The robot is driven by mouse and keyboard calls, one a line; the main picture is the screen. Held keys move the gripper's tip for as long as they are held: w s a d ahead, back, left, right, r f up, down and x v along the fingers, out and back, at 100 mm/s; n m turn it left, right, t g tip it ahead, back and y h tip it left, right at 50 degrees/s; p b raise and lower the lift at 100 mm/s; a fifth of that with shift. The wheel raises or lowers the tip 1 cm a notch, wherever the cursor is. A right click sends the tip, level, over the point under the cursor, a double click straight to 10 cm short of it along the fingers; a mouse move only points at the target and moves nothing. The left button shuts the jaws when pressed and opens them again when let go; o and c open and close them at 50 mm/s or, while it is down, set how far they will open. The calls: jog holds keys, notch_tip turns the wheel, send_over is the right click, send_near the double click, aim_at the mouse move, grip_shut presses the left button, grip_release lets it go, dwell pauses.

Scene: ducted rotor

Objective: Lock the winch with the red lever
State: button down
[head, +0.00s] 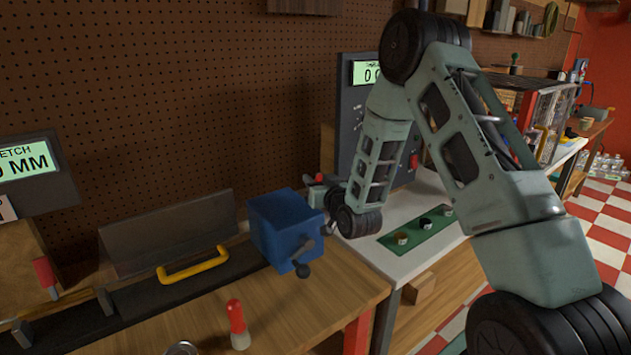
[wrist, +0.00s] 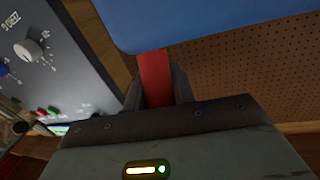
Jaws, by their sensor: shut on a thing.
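The winch is a blue box (head: 285,225) at the far right end of the dark rail, with a dark crank and knob (head: 302,268) on its front. Its blue underside or side (wrist: 200,20) fills the top of the wrist view. The red lever (wrist: 155,72) runs from the blue body down between my fingers. My gripper (wrist: 158,90) is shut on the lever. In the head view my gripper (head: 322,192) is beside the right side of the winch, mostly hidden by my wrist. The lever's far end is hidden behind the blue body.
A yellow handle (head: 194,265) and a dark angled plate (head: 168,230) are left of the winch. A red-and-white piece (head: 238,324) stands in front. A grey panel with a display (head: 350,110) stands behind my arm. A green mat (head: 420,230) holds several small round parts.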

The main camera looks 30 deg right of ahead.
jog(key=shift+w+r, duration=0.1)
jog(key=shift+w+r+g+p, duration=0.3)
jog(key=shift+g+p, duration=0.3)
jog(key=shift+p, duration=0.15)
jog(key=shift+w+r+g+p, duration=0.1)
jog(key=shift+w+g+p, duration=0.4)
jog(key=shift+g+p, duration=0.25)
jog(key=shift+w+a+f+n+g+y+p, duration=0.15)
jog(key=shift+w+f+n+g+p, duration=0.2)
jog(key=shift+w+g+p, duration=0.95)
jog(key=shift+w+d+f+n+g+y+p, duration=0.1)
jog(key=shift+w+f+g+p, duration=0.35)
jog(key=shift+g+p, duration=0.85)
jog(key=shift+w+a+f+n+g+y+p, duration=0.15)
jog(key=shift+w+f+n+g+p, duration=0.2)
jog(key=shift+w+g+p, duration=1)
jog(key=shift+s+d+f+g+b, duration=0.1)
jog(key=shift+s+g+b, duration=0.4)
jog(key=shift+g, duration=0.2)
